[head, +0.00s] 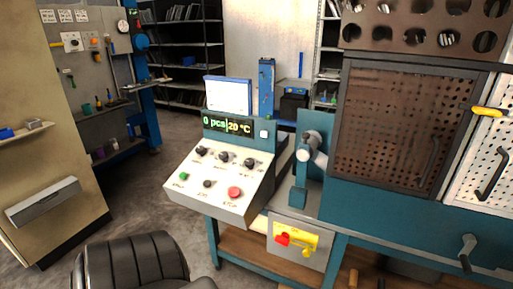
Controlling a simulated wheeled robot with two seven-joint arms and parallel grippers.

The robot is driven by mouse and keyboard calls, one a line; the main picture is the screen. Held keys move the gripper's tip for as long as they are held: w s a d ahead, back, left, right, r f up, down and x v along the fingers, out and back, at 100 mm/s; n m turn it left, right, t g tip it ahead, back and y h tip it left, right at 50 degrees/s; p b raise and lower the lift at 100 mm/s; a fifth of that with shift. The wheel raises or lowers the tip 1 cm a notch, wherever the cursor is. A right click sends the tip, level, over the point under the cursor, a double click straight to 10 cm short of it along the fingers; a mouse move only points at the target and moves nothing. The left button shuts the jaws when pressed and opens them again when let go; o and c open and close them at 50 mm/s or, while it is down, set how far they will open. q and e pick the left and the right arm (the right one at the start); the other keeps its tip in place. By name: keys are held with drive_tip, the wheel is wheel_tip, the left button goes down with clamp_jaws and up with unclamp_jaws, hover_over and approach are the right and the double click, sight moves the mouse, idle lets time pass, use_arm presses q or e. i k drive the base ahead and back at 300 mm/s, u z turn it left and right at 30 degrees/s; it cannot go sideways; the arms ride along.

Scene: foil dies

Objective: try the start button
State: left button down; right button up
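A sloped pale control panel (219,207) stands left of centre on a teal bench. Its lower row has a green button (184,176) at the left, a black knob or button (207,184) in the middle and a larger red button (234,193) at the right. Small labels sit below them, too small to read surely. Several black knobs (224,156) form the upper row. The display (227,127) above reads "0 pcs" and "20 °C". Neither of my grippers is in view, and nothing covers the buttons.
A black chair (133,266) stands in front at lower left. Below the panel's right side is a yellow plate with a red switch (283,239). A brown perforated guard (382,125) stands at the right, with a crank handle (467,250) lower down. Open floor lies left of the panel.

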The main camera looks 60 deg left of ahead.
sight(183, 175)
drive_tip(key=u, duration=1.95)
